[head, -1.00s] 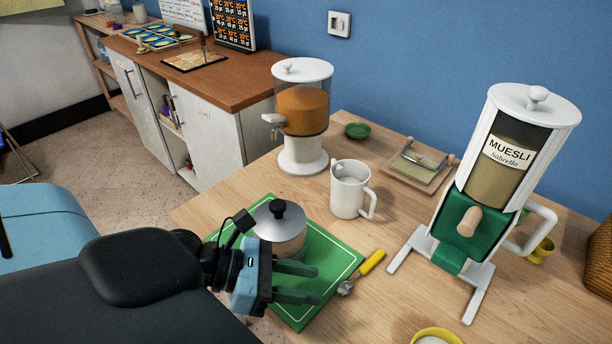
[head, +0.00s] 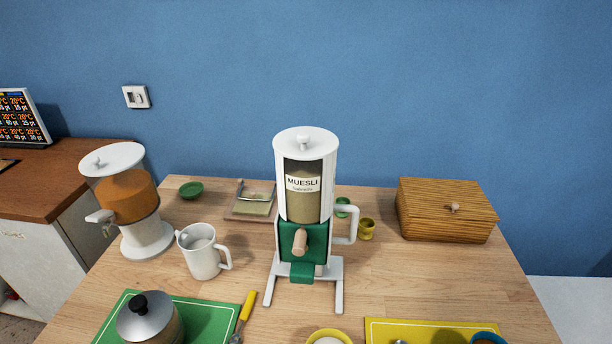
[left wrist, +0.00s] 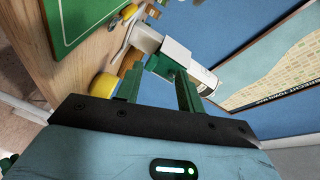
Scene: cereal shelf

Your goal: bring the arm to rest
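My left gripper (left wrist: 157,78) shows in the left wrist view, its two dark green fingers apart with nothing seen between them. The head view shows no gripper or arm. Beyond the fingers, the wrist view shows a white-and-green thing, apparently the muesli dispenser (left wrist: 150,38), lying slanted in that picture. In the head view the muesli dispenser (head: 305,185) stands upright in the middle of the table. My right gripper is in neither view.
The wooden table (head: 375,285) holds a cereal dispenser (head: 128,190), a white jug (head: 202,258), a pot (head: 150,322) on a green mat (head: 205,325), a yellow-handled utensil (head: 246,306), a wooden box (head: 445,212) and a yellow mat (head: 440,328). A blue wall stands behind.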

